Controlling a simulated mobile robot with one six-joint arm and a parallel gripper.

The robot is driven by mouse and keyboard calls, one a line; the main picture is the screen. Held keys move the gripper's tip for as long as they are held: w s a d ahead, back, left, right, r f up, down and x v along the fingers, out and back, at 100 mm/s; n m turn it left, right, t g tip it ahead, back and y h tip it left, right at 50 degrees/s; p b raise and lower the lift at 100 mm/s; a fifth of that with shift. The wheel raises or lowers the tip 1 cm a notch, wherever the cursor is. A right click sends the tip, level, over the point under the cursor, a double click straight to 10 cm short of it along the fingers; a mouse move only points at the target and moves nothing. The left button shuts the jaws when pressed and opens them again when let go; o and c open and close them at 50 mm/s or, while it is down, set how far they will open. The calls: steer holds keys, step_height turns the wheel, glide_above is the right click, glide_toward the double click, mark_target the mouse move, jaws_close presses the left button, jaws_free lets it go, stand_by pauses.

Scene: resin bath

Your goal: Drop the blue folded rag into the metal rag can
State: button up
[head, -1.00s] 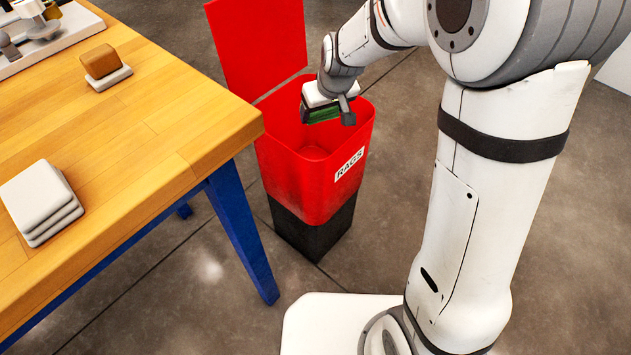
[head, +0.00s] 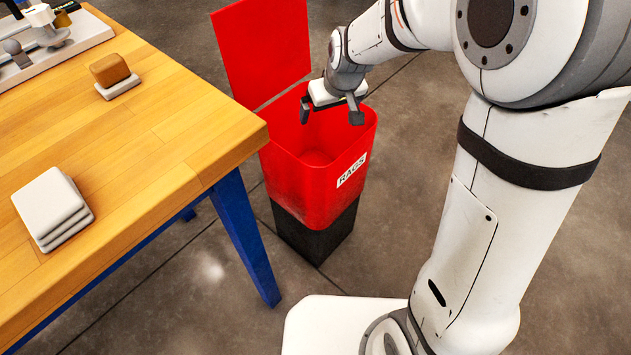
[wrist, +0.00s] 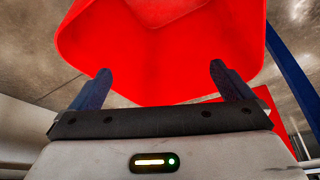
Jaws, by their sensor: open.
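The rag can (head: 318,197) is red with a black lower part and a RAGS label, and it stands on the floor with its lid (head: 262,50) swung up. My gripper (head: 330,117) is over the can's open mouth with its fingers spread and nothing between them. In the wrist view my gripper (wrist: 160,72) is also open and empty, with the red can (wrist: 160,45) filling the space beyond the fingers. No blue rag shows in either current view. Part of the can's inside is hidden, so I cannot see where the rag lies.
A wooden table (head: 150,130) with blue legs stands close to the left of the can. A stack of white pads (head: 52,203), a brown block on a white base (head: 110,72) and some equipment (head: 45,35) are on it. The grey floor in front is clear.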

steer(key=shift+p+v, duration=0.45)
steer(key=shift+v, duration=1.6)
